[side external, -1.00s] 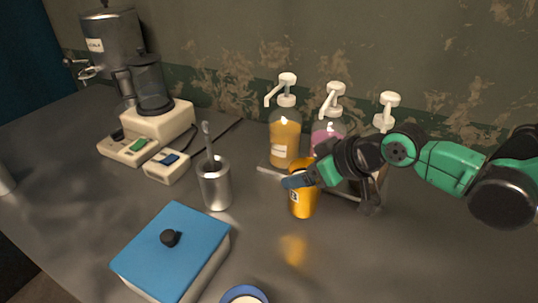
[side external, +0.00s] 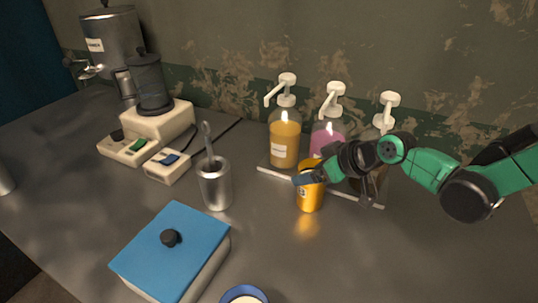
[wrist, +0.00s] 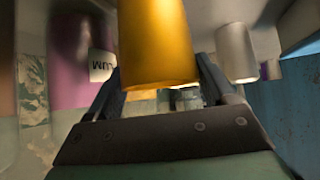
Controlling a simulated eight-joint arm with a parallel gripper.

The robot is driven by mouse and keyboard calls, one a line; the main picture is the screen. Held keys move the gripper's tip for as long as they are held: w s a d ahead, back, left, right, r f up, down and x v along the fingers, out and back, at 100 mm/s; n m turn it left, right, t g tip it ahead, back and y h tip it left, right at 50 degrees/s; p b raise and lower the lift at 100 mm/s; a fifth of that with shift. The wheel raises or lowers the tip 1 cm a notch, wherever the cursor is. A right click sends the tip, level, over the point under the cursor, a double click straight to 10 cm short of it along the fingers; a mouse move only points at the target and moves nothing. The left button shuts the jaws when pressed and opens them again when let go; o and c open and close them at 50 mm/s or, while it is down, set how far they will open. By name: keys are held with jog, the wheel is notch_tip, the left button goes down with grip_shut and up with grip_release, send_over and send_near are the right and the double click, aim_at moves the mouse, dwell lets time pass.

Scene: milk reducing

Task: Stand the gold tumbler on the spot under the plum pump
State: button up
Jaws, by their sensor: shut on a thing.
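The gold tumbler (side external: 309,197) is upright in my gripper (side external: 309,177), just in front of the pump row. Its base is at or very close to the counter; I cannot tell if it touches. In the wrist view the tumbler (wrist: 158,45) sits between the two fingers of my gripper (wrist: 160,82). The plum pump (side external: 326,138) is the middle bottle, with pink-purple contents and a white head, behind the tumbler. In the wrist view the plum pump (wrist: 70,55) is at left, with part of its label showing. The spot under its spout is hidden.
An amber pump (side external: 284,140) stands left of the plum one, and another pump (side external: 388,112) stands right, partly behind my arm. A pale strip (side external: 275,176) runs before them. A steel cup with a utensil (side external: 215,186) and a blue-lidded box (side external: 175,245) are at left.

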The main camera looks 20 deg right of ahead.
jog(key=o, duration=1.5)
jog(key=shift+v, duration=2.05)
